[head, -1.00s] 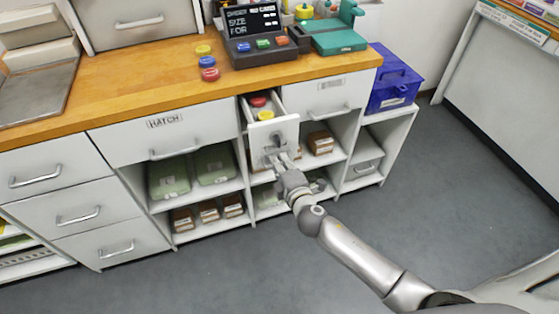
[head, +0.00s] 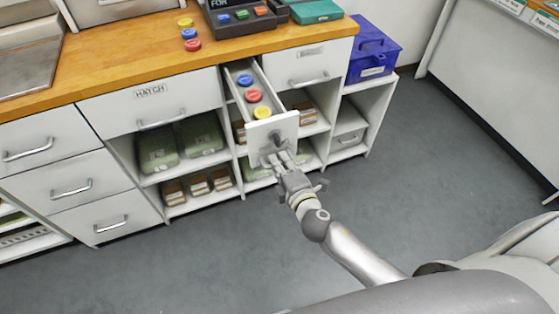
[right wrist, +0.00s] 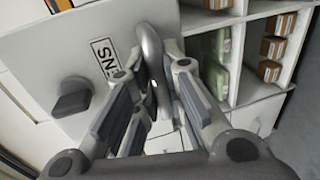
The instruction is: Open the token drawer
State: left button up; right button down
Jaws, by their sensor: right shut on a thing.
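The token drawer (head: 257,132) is pulled well out from the cabinet under the counter. Inside it a blue token (head: 245,80), a red token (head: 253,96) and a yellow token (head: 262,113) lie in a row. My right gripper (head: 277,160) is at the drawer's front, shut on its handle. In the right wrist view the grey handle (right wrist: 151,48) passes between the fingers, beside a partly hidden label (right wrist: 105,57) and a dark knob (right wrist: 72,98) on the drawer front. My left gripper is not in view.
Yellow, blue and red discs (head: 189,34) lie on the wooden counter (head: 120,55). The hatch drawer (head: 185,92) is shut on the left. Shelves below hold green cases (head: 156,148) and brown boxes (head: 198,184). A blue box (head: 374,50) stands at the right. The grey floor in front is clear.

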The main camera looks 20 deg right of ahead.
jog(key=c, duration=1.5)
grip_release()
jog(key=v, duration=1.2)
jog(key=shift+f, duration=0.1)
